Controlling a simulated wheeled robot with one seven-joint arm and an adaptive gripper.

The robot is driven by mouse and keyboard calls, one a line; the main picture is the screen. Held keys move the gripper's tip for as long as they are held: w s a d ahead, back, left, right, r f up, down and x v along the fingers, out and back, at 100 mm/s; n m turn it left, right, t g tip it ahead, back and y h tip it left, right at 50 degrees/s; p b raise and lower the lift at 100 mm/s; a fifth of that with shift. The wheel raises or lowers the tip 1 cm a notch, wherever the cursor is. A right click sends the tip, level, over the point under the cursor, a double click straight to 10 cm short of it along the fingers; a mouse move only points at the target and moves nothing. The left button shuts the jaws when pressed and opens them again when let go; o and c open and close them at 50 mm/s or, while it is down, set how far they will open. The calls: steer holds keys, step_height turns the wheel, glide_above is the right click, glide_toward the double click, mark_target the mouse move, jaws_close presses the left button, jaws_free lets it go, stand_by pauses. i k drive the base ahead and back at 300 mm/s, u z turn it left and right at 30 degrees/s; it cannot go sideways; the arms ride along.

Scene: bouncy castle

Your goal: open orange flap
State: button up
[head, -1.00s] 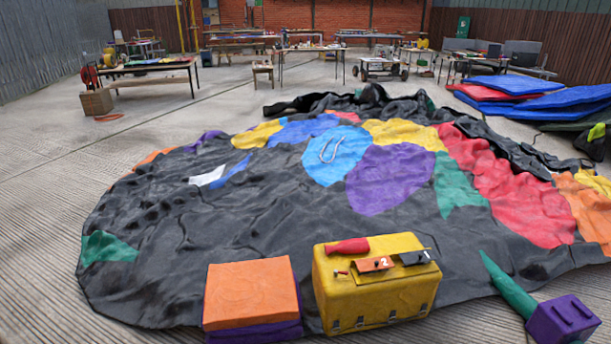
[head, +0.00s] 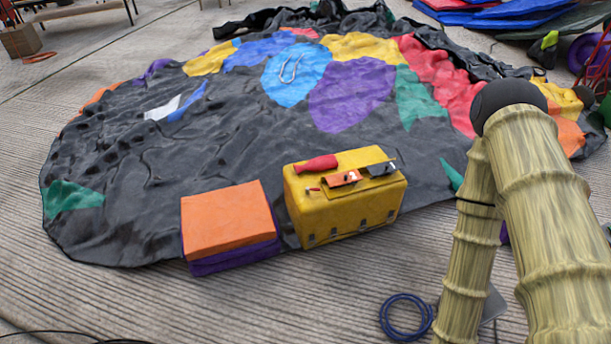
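A yellow box (head: 330,210) stands on the front edge of the deflated castle sheet. A small orange flap (head: 342,178) marked 2 lies on its top, tilted toward me. A dark grey flap (head: 381,168) marked 1 sits just right of it. A red-handled tool (head: 316,164) lies on the box behind the orange flap, and a small red knob (head: 313,189) is at its left. My arm shows at the right, clear of the box in the picture.
An orange and purple foam block (head: 228,220) stands left of the box. The black sheet (head: 150,215) with coloured patches spreads behind both. A blue coiled hose (head: 406,317) lies on the concrete floor (head: 290,300) in front. Blue mats (head: 520,12) are stacked at the back right.

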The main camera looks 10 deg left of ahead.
mark_target(353, 174)
steer(key=u, duration=0.55)
steer(key=i, duration=1.2)
steer(key=z, duration=0.25)
